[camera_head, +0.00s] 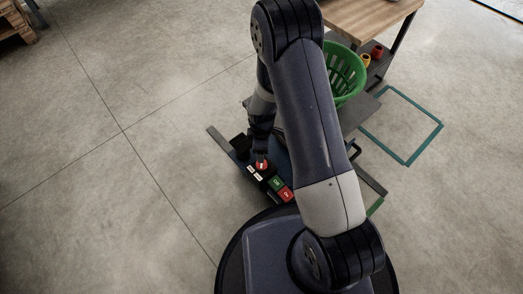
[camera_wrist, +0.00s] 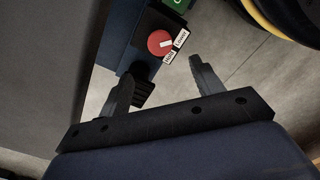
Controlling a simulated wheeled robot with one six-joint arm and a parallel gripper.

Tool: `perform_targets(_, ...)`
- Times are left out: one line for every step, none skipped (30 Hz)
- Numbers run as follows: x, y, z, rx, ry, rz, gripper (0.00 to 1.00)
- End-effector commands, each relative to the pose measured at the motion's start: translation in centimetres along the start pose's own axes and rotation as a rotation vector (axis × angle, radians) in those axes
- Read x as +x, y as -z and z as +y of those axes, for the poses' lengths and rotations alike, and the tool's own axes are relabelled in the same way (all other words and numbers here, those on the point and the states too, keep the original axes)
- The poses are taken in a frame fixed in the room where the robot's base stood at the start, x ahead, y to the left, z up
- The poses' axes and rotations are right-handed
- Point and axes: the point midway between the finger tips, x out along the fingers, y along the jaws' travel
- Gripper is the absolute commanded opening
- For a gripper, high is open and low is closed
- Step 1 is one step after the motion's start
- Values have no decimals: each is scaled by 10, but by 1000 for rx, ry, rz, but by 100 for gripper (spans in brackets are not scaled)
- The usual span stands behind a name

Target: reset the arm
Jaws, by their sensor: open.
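My gripper (camera_wrist: 160,68) is open and empty in the wrist view, its two black fingers spread apart. A round red knob with a white mark (camera_wrist: 160,42) lies just beyond the fingertips, between their lines, on a dark control box. Small white labels sit beside the knob. A green panel (camera_wrist: 176,4) shows at the top edge. In the head view my arm reaches down to the box, and the red knob (camera_head: 262,165) shows just below the gripper. Whether the fingers touch the knob is unclear.
A green basket (camera_head: 345,75) stands behind my arm, partly hidden. A wooden-topped table (camera_head: 372,16) is at the back, with small red and yellow items (camera_head: 377,52) on a shelf below. A teal floor outline (camera_head: 432,135) is at right.

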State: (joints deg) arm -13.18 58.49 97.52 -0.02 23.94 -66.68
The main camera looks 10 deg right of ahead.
Motion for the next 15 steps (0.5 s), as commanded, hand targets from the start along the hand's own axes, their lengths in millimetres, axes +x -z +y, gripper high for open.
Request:
perform_targets(-3, 0, 0, 0, 0, 0, 63)
perform_targets(-3, 0, 0, 0, 0, 0, 63)
perform_targets(-4, 0, 0, 0, 0, 0, 63)
perform_targets(-4, 0, 0, 0, 1, 0, 63)
perform_targets(-3, 0, 0, 0, 1, 0, 63)
perform_targets(-3, 0, 0, 0, 1, 0, 63)
perform_targets(-3, 0, 0, 0, 1, 0, 63)
perform_targets(-3, 0, 0, 0, 1, 0, 63)
perform_targets(-3, 0, 0, 0, 1, 0, 63)
perform_targets(-3, 0, 0, 0, 1, 0, 63)
perform_targets(-3, 0, 0, 0, 1, 0, 63)
perform_targets(-2, 0, 0, 0, 1, 0, 63)
perform_targets(0, 0, 0, 0, 1, 0, 63)
perform_targets(2, 0, 0, 0, 1, 0, 63)
perform_targets(6, 0, 0, 0, 1, -1, 63)
